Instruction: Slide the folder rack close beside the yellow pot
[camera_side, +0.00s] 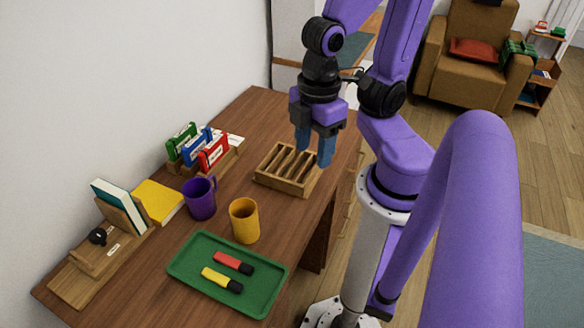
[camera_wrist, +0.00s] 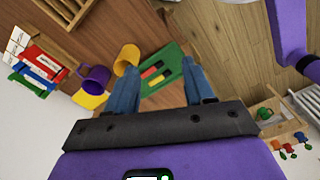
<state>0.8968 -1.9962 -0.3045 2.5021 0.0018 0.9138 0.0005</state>
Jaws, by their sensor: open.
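My gripper (camera_side: 314,154) is open and empty, fingers pointing down, over the rack's right side. Its fingers also show in the wrist view (camera_wrist: 160,68). I cannot tell whether they touch the rack.
A purple mug (camera_side: 201,198) stands left of the pot. A green tray (camera_side: 190,268) with two markers lies in front. A wooden holder with green, blue and red binders (camera_side: 213,152) stands by the wall. A yellow book (camera_side: 158,201) and a bookend (camera_side: 112,248) are at left.

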